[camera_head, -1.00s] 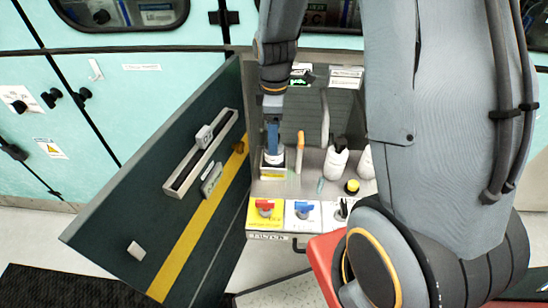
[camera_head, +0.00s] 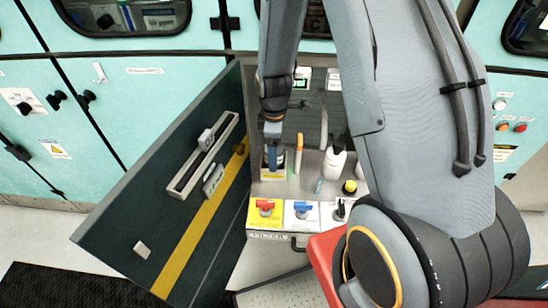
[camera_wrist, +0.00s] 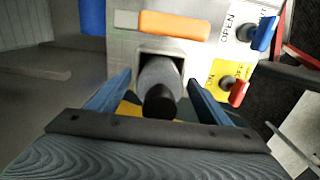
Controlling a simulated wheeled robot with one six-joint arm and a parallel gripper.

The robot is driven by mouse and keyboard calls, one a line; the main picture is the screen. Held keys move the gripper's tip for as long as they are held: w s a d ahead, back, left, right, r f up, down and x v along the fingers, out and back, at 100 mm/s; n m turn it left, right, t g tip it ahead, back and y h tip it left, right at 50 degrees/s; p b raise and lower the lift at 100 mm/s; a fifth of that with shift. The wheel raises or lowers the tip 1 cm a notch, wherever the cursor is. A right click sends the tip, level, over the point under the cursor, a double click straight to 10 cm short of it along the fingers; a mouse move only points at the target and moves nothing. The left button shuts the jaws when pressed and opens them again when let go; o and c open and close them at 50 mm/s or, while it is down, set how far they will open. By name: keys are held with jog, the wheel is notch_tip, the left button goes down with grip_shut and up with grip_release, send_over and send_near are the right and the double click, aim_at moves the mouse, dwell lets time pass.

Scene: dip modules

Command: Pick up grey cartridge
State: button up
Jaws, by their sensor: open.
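The grey cartridge (camera_wrist: 158,74) is a rounded grey cylinder with a dark round end. It sits in a square socket of a light grey holder in the wrist view. My gripper (camera_wrist: 159,80) is open, with one blue finger on each side of the cartridge. Whether the fingers touch it I cannot tell. In the head view my gripper (camera_head: 272,136) is over the holder (camera_head: 272,174) at the left of the shelf, and the cartridge is mostly hidden there.
An orange-handled item (camera_head: 299,143) stands close to the right of the holder, with a white bottle (camera_head: 334,162) and a yellow-capped jar (camera_head: 349,187) further right. Red (camera_head: 265,205) and blue (camera_head: 302,207) valve handles are in front. An open dark door (camera_head: 170,195) borders the left.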

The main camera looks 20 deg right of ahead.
jog(key=c, duration=1.3)
